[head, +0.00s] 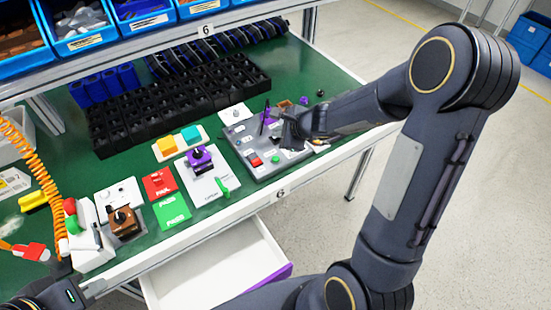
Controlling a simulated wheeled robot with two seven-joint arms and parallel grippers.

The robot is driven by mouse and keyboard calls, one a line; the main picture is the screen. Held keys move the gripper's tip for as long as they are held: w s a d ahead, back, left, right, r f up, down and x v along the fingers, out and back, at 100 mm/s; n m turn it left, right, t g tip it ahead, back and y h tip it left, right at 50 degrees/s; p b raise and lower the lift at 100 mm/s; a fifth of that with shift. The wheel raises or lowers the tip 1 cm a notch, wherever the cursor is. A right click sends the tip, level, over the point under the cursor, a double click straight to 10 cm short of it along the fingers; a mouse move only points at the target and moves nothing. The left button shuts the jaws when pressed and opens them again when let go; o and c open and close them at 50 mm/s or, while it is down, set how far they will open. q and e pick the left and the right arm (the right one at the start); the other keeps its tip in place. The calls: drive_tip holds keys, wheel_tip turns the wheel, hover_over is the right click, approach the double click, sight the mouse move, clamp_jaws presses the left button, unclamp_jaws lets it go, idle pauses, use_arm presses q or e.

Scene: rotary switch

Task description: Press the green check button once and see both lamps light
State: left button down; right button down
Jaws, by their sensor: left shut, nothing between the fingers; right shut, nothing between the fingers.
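A grey test panel (246,143) lies on the green bench, right of the middle. A small green button (275,159) is near its front edge, with a red part (256,161) to its left. A purple part (266,116) stands upright at the panel's back. My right gripper (287,134) is shut and empty, over the right part of the panel and behind the green button. It hides some of the panel. I cannot make out which small parts are the lamps or whether any is lit. My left gripper (88,287) is shut and empty at the lower left, by the bench's front edge.
A white plate with a purple switch (199,158), a green PASS card (172,210) and a red FAIL card (159,183) lie left of the panel. A black compartment tray (150,120) stands behind. An open drawer (215,270) juts out below the bench edge.

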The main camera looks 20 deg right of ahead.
drive_tip(key=b, duration=0.7)
hover_over(278, 160)
wheel_tip(278, 160, down, 8)
drive_tip(key=shift+r, duration=0.2)
drive_tip(key=shift+f+b, duration=0.5)
idle(1.0)
drive_tip(key=shift+f+b, duration=0.4)
drive_tip(key=shift+b, duration=0.1)
drive_tip(key=shift+f+b, duration=0.45)
drive_tip(key=shift+b, duration=0.1)
idle(0.5)
drive_tip(key=shift+r, duration=0.1)
drive_tip(key=shift+d+r+p, duration=0.1)
drive_tip(key=shift+r+p, duration=0.65)
drive_tip(key=shift+p, duration=0.05)
